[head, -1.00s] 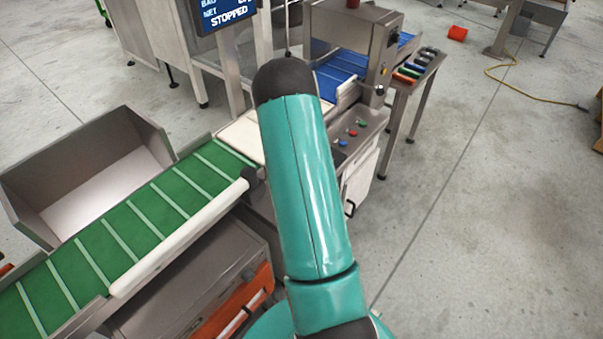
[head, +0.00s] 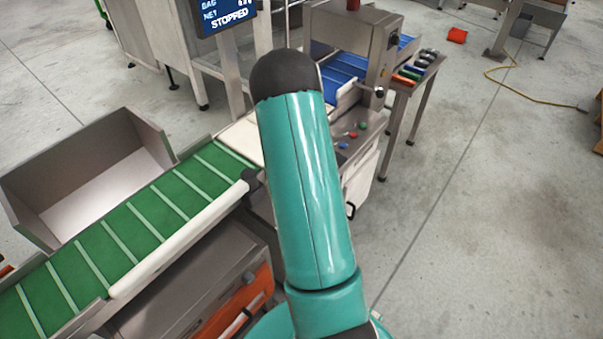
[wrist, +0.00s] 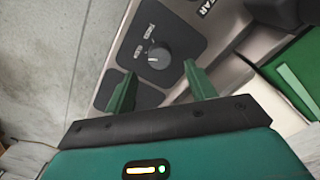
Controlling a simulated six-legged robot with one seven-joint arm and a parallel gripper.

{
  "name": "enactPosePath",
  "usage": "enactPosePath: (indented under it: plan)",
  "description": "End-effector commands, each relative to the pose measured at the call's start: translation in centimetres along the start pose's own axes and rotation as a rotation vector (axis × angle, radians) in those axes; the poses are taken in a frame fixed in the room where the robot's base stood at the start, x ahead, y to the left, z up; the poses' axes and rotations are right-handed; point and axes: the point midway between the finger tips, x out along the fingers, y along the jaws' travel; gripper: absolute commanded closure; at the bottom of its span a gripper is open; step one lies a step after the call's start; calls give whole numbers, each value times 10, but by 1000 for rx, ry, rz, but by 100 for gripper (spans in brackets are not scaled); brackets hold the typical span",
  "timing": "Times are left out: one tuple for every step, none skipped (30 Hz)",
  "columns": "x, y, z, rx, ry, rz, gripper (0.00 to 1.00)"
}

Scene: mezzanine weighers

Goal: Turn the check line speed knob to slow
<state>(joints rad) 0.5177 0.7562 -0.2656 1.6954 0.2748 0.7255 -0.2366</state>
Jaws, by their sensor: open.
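In the wrist view a round dark knob (wrist: 154,54) sits on a dark plate on a grey metal panel. Its pale pointer mark is near the knob's lower part. Small white labels (wrist: 145,40) stand along its left side, too small and tilted to read surely. My gripper (wrist: 160,80) is open, with two green fingers spread apart below the knob in the picture. The knob appears between and beyond the fingertips, and I see no contact. In the head view my arm hides both the gripper and the knob.
A green belt conveyor (head: 131,220) with a metal hopper (head: 85,185) runs at the left. A display (head: 222,14) reads STOPPED. A blue belt machine (head: 350,62) with coloured buttons stands behind my arm. The floor (head: 480,200) at the right is clear. A yellow cable (head: 535,96) lies farther back.

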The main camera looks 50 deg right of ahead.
Motion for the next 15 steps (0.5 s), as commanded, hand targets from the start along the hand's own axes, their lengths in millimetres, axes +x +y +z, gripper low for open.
enactPosePath:
  plan:
    - [-14, 0, -1, 0, 4, -1, 45]
    - [-20, 0, -1, 0, 5, -1, 45]
    - [-29, 0, -1, 0, 3, 0, 45]
    - [-36, 0, -1, 0, 4, 0, 45]
    - [-42, 0, -1, 0, 4, 0, 45]
    - [-51, 0, -1, 0, 3, -1, 45]
    - [-56, 0, -1, 0, 3, -1, 45]
    - [-61, 0, 0, 0, 2, -1, 45]
    - [-68, 0, 0, 0, 2, -1, 45]
    - [-72, 0, 0, -1, 2, -1, 45]
    - [-75, 0, 0, -1, 1, 0, 45]
    - [-79, 0, 0, -1, 0, 0, 45]
    - [-81, 0, 0, -1, 0, 0, 45]
    - [-83, 0, 0, -1, 0, 0, 45]
    - [-85, 0, 0, -1, 0, 0, 45]
